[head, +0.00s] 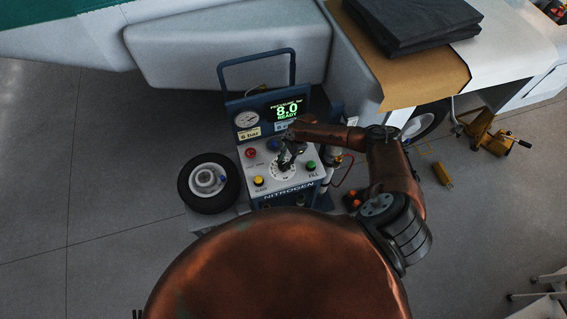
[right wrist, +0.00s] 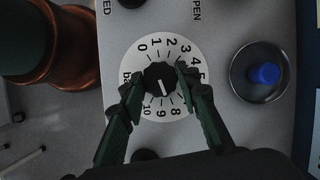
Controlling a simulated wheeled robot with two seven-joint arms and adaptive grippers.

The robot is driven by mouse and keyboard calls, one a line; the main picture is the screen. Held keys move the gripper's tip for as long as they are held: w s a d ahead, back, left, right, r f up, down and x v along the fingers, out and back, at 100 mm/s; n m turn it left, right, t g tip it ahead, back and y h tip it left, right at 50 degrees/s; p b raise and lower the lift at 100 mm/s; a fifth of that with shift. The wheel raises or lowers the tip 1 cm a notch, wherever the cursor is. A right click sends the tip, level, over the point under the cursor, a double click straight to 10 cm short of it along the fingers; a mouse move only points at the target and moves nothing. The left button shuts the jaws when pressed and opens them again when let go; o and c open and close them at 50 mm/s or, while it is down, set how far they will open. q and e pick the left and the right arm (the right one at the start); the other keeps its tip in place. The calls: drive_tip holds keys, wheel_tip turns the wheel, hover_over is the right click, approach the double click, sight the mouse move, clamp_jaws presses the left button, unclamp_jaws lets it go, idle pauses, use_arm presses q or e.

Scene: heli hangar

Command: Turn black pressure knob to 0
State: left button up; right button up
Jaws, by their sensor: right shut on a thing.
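The black pressure knob (right wrist: 159,77) sits at the centre of a white round dial marked 0 to 10 and bar. In the right wrist view its white line points towards the 8 to 9 side. My right gripper (right wrist: 160,75) is shut on the knob, one finger on each side. In the head view the dial (head: 277,172) lies on the nitrogen cart's panel (head: 297,181), and my right gripper (head: 288,161) covers much of the knob. The cart's display (head: 287,108) reads 8.0 READY. My left gripper is not in view.
A red button (head: 250,153), a yellow button (head: 258,181), a green button (head: 311,166) and a blue knob (right wrist: 265,74) surround the dial. A gauge (head: 246,119) and a 6 bar label (head: 250,133) are behind. A wheel (head: 208,183) lies left of the cart.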

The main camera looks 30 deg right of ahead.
drive_tip(key=shift+c, duration=1.3)
